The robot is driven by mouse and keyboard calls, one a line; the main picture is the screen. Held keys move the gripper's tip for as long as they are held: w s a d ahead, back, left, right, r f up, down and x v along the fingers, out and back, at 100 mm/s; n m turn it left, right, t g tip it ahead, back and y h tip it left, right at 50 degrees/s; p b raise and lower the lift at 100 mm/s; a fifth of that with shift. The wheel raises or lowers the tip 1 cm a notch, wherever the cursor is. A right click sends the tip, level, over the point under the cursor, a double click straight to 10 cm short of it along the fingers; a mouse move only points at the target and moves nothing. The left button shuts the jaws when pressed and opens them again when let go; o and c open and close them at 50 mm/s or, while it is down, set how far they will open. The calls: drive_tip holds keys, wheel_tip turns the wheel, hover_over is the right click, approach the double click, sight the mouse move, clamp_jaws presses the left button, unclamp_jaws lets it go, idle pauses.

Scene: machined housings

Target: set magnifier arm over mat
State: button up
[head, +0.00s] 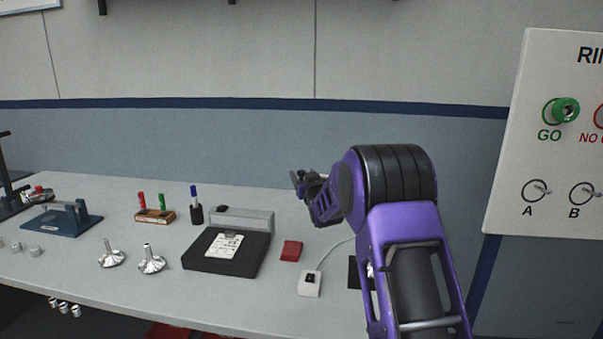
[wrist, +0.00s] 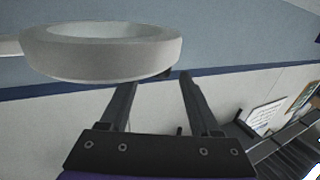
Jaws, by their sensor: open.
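The magnifier's pale round head (wrist: 110,62) fills the upper left of the wrist view, with a short piece of its white arm (wrist: 9,47) running off the left edge. I cannot make out the magnifier in the head view. My gripper (wrist: 160,80) is open, its two dark fingers apart, with the ring close to the fingertips; whether they touch is unclear. In the head view my gripper (head: 299,182) is raised above the bench, pointing left. A dark flat piece (head: 354,272), possibly the mat, is partly hidden by my arm.
A sign board (head: 550,160) stands right.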

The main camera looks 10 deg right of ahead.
drive_tip(key=shift+w+a, duration=0.15)
drive_tip(key=shift+w, duration=1.3)
drive_tip(key=shift+c, duration=0.2)
clamp_jaws()
